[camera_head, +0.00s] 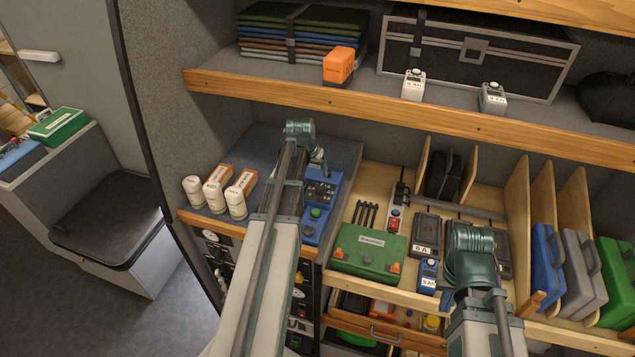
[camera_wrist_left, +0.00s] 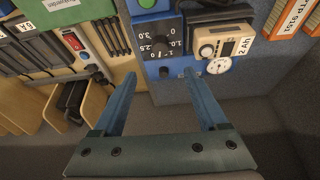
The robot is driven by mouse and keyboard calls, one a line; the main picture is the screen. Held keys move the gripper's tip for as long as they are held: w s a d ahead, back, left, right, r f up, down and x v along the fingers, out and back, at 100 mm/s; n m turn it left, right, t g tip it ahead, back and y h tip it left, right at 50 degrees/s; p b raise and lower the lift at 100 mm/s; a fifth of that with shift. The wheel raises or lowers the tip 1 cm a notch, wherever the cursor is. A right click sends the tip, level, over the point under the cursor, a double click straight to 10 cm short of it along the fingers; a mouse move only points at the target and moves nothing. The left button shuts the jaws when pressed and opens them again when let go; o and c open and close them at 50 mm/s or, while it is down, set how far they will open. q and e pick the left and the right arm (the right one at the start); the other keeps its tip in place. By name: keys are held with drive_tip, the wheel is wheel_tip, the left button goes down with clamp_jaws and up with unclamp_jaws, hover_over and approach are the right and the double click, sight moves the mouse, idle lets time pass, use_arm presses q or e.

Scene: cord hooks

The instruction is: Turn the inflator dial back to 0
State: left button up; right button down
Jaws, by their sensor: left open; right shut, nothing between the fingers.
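The inflator (camera_head: 312,228) is a blue box with a black face and a green button, on the grey worktop, partly covered by my left arm. In the left wrist view, its dial (camera_wrist_left: 160,43) sits on the black face among numbers from 0 to 3.0. The pointer is too small to read. My left gripper (camera_wrist_left: 146,78) is open and empty, its fingers spread at the lower end of the inflator, with no visible contact on the dial. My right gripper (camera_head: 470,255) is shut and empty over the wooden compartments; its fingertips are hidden.
A wooden shelf edge (camera_head: 400,115) runs above.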

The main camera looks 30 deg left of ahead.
sight(320, 187)
use_arm(q)
drive_tip(key=shift+f, duration=0.15)
drive_tip(key=b+x, duration=1.2)
drive_tip(key=x, duration=0.1)
drive_tip(key=shift+f+b, duration=0.4)
drive_tip(key=shift+r, duration=0.1)
drive_tip(key=shift+c, duration=0.2)
clamp_jaws()
